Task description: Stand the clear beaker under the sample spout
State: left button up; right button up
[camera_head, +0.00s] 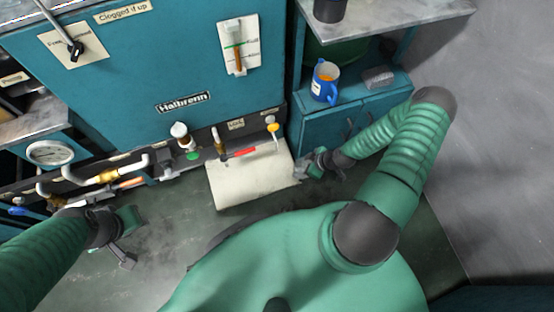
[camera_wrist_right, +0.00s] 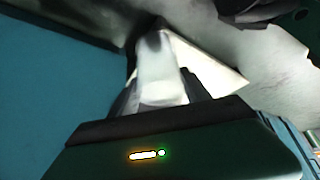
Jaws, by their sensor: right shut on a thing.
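The clear beaker (camera_wrist_right: 160,65) shows in the right wrist view as a pale, see-through shape between my right gripper's dark fingers. My right gripper (camera_head: 304,166) is shut on it, just right of a pale pad at the foot of the blue machine. In the head view the beaker is small and hard to make out. Small fittings line the machine's lower edge, including a brass one and a yellow-topped one (camera_head: 273,128); the labels are too small to tell which is the sample spout. My left gripper (camera_head: 124,257) is at the lower left, apart from everything; its finger gap is unclear.
The pale pad (camera_head: 228,186) lies on the floor below the fittings, with a red-handled part (camera_head: 240,153) above it. A blue jug (camera_head: 325,82) with orange contents stands on the teal cabinet. Pipes and a gauge (camera_head: 50,153) are at left.

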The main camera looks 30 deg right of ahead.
jog(key=w+a, duration=0.1)
jog(key=w, duration=0.1)
jog(key=w+a+b, duration=0.2)
jog(key=w, duration=0.1)
jog(key=shift+w+a+f, duration=0.15)
jog(key=shift+w+a, duration=0.05)
jog(key=shift+w, duration=0.1)
jog(key=w+a+b, duration=0.1)
jog(key=w+b, duration=0.1)
jog(key=shift+w+a+f, duration=0.15)
jog(key=shift+w+a, duration=0.25)
jog(key=shift+w+f+b, duration=0.1)
jog(key=shift+f+b, duration=0.55)
jog(key=shift+b, duration=0.15)
jog(key=shift+r, duration=0.2)
jog(key=o, duration=1.4)
jog(key=shift+f, duration=0.1)
